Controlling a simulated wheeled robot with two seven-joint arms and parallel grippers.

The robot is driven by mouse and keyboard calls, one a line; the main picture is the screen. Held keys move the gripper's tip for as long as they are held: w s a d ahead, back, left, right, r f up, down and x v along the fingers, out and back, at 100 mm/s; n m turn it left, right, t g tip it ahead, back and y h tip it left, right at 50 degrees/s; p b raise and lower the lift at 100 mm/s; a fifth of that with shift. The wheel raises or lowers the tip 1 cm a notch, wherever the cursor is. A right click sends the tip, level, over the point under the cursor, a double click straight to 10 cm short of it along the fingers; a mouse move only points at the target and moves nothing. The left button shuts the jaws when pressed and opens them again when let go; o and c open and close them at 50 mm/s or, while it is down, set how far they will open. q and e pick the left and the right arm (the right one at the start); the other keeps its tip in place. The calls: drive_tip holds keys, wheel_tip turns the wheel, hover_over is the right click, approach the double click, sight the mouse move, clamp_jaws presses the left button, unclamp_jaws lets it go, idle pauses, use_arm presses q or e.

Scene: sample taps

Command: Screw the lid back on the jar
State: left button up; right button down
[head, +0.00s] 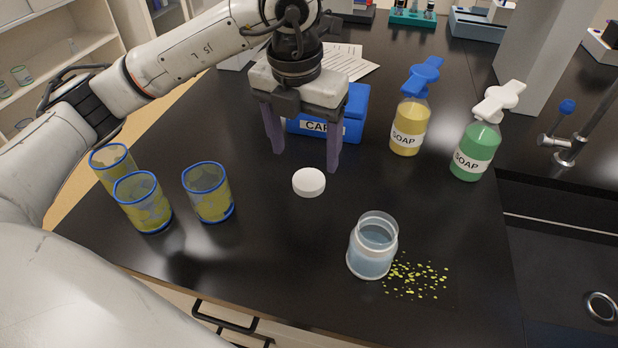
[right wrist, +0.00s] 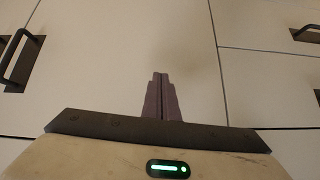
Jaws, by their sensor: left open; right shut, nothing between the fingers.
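A clear jar (head: 370,252) with bluish contents stands upright and open on the black bench, near the front. A round white lid (head: 309,183) lies on the bench behind and to the left of the jar. My left gripper (head: 304,160) points down with its fingers wide apart, empty, just behind the lid. It does not touch the lid in the head view, though its height is hard to judge. My right gripper (right wrist: 162,85) is shut and empty in the right wrist view, in front of pale cabinet doors.
Several blue-rimmed cups (head: 209,195) stand at the left. A blue box (head: 352,112), a yellow soap bottle (head: 408,128) and a green soap bottle (head: 475,150) stand behind. Yellow-green bits (head: 418,280) lie beside the jar. A sink (head: 560,250) is at the right.

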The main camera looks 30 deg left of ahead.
sight(309, 179)
use_arm(q)
drive_tip(key=shift+w+f, duration=0.15)
drive_tip(key=shift+f, duration=0.65)
drive_tip(key=shift+f, duration=0.1)
drive_tip(key=f, duration=0.3)
drive_tip(key=f+p, duration=0.1)
drive_tip(key=f, duration=0.1)
drive_tip(key=shift+w+d, duration=0.1)
drive_tip(key=shift+w, duration=0.2)
drive_tip(key=c, duration=1.1)
